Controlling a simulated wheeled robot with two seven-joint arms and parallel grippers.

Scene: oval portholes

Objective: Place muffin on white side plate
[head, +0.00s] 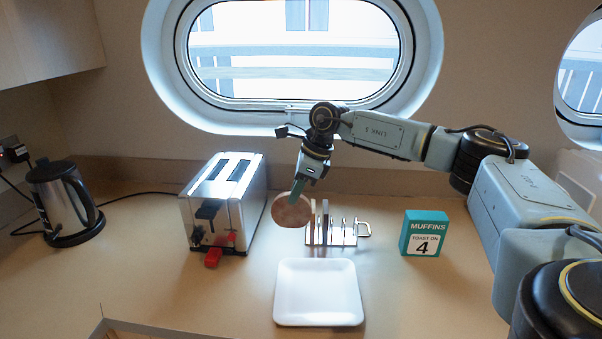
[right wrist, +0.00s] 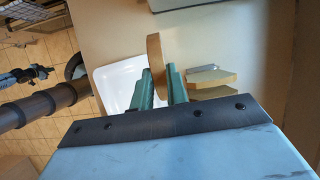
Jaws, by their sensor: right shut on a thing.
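A round brown muffin (head: 292,211) is held by my right gripper (head: 298,192), which is shut on its upper edge. The muffin hangs upright above the counter, between the toaster and the toast rack, beyond the plate. In the right wrist view the muffin (right wrist: 155,62) shows edge-on between the green fingertips (right wrist: 160,84). The white side plate (head: 318,292) is square and empty, on the counter nearer to me. It also shows in the right wrist view (right wrist: 112,82), partly behind the fingers. My left gripper is not in view.
A silver toaster (head: 226,196) with a red lever stands left of the muffin. A wire toast rack (head: 338,232) holding slices stands just right of it. A teal muffins box (head: 424,233) is at the right, a kettle (head: 64,204) at the far left. The counter around the plate is clear.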

